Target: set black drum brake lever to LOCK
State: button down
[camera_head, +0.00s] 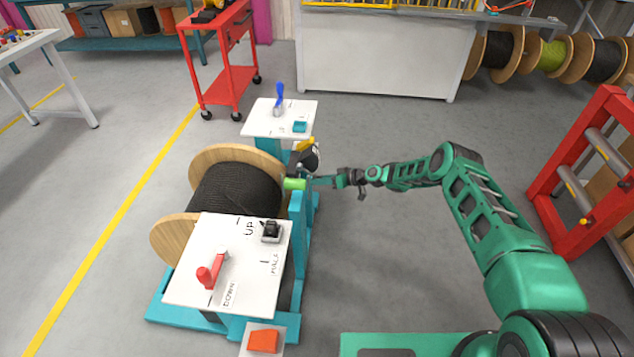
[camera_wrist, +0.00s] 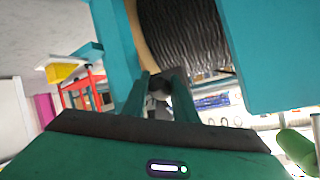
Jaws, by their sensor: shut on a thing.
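The black drum (camera_head: 238,193), a wooden-flanged reel of black cable, lies in a teal stand; its windings also show at the top of the wrist view (camera_wrist: 185,35). My gripper (camera_head: 314,181) reaches in from the right to the stand's right side. In the wrist view its fingers (camera_wrist: 160,92) are closed around a small dark grey piece (camera_wrist: 160,80), which appears to be the brake lever. Most of that piece is hidden by the fingers. A light-green cylinder (camera_head: 295,184) is just left of the fingertips. No LOCK mark is readable.
A white panel (camera_head: 205,262) marked UP and DOWN carries a red lever (camera_head: 211,270) and a black switch (camera_head: 271,230). A farther white panel (camera_head: 265,118) has a blue lever (camera_head: 279,96). A yellow-and-black part (camera_head: 307,152) is just behind my gripper.

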jog(key=shift+w+d, duration=0.25)
jog(key=shift+d, duration=0.05)
jog(key=c, duration=1.4)
grip_release()
jog(key=shift+f, duration=0.15)
jog(key=shift+c, duration=0.2)
jog(key=shift+s+a, duration=0.1)
jog(key=shift+a, duration=0.05)
jog(key=v, duration=1)
jog(key=shift+d, duration=0.4)
jog(key=shift+s, duration=0.1)
